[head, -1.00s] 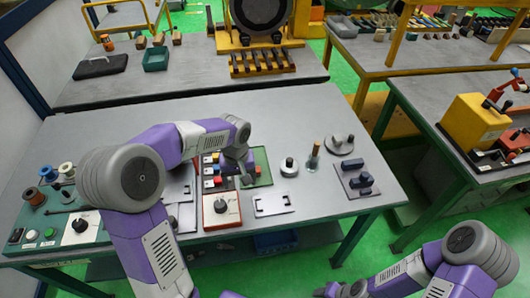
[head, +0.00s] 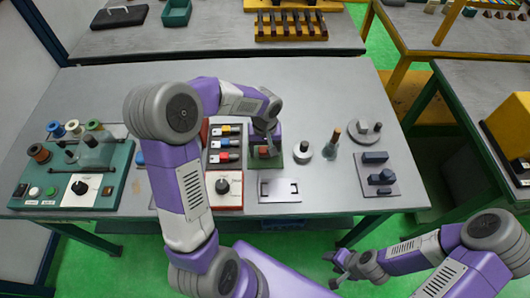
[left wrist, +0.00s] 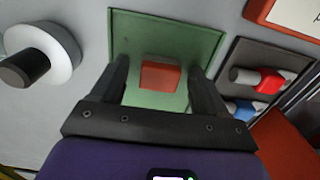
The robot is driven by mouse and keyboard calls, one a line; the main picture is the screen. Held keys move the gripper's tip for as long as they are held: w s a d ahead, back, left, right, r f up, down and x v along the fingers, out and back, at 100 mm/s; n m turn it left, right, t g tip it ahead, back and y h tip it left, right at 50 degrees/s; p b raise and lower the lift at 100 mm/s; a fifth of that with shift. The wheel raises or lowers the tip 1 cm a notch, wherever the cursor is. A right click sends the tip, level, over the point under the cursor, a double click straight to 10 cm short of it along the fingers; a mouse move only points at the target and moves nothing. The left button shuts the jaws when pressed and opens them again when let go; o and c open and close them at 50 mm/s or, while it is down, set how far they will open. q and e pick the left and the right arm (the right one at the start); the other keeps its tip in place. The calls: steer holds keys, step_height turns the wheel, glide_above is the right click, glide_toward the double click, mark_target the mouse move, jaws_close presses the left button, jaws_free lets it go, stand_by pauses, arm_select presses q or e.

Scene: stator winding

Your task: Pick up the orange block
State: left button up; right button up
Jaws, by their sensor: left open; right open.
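The orange block (left wrist: 160,76) sits on a green square plate (left wrist: 205,32) in the left wrist view. It also shows in the head view as a small orange-red block (head: 263,151) just below my left gripper (head: 265,146). In the left wrist view my left gripper (left wrist: 156,90) is open, with one finger on each side of the block and visible gaps between. Nothing is held. My right gripper (head: 337,266) is open and empty off the front edge of the table, at the lower right of the head view.
A tray with red, blue and yellow-tipped pieces (head: 211,157) stands left of the green plate. A white disc with a dark knob (left wrist: 50,55) is close on the other side. A white flat plate (head: 279,196) lies in front. A grey plate with dark blocks (head: 393,189) is further right.

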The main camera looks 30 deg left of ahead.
arm_select(q)
steer(key=c, duration=1.1)
steer(key=shift+c, duration=0.2)
